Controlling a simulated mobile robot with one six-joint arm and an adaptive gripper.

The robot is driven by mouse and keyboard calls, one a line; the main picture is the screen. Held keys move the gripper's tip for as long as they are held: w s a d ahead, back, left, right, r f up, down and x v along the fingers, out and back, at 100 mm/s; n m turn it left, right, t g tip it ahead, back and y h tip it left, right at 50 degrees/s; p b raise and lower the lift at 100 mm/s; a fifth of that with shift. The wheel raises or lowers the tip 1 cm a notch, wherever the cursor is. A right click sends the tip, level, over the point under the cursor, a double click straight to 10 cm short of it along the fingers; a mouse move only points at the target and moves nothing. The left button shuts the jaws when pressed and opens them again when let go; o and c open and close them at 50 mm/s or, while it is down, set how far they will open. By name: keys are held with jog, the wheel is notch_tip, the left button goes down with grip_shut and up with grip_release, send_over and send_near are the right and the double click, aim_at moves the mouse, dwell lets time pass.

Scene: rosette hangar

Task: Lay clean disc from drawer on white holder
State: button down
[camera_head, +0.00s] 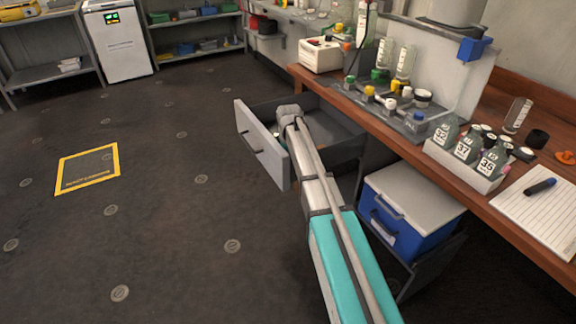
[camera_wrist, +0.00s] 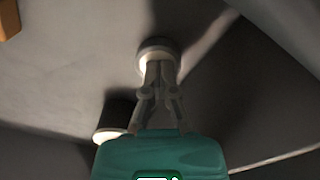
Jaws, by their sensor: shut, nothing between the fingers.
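The drawer (camera_head: 262,145) under the bench is pulled open, and my arm reaches into it. In the wrist view my gripper (camera_wrist: 158,68) has its fingers together with nothing held. Its fingertips overlap a round, pale-sided piece with a grey top (camera_wrist: 157,47); I cannot tell whether they touch it. A second round piece, dark with a pale rim (camera_wrist: 115,120), lies at the lower left, partly behind my gripper. I cannot tell whether either piece is the clean disc. In the head view my wrist hides the fingertips. I cannot tell which thing is the white holder.
A white rack (camera_head: 462,178) with numbered bottles stands on the wooden bench near a notepad (camera_head: 540,205) and pen. A grey tray (camera_head: 385,112) carries several small jars. A blue box with a white lid (camera_head: 412,205) sits below.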

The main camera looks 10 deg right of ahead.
jog(key=shift+w+r+p, duration=0.1)
jog(key=shift+r+p, duration=0.1)
jog(key=shift+p, duration=0.1)
jog(key=shift+r+p, duration=1.25)
jog(key=c, duration=1.4)
grip_release()
jog(key=c, duration=0.9)
grip_release()
jog(key=shift+o, duration=0.2)
jog(key=o, duration=0.6)
jog(key=shift+r, duration=0.1)
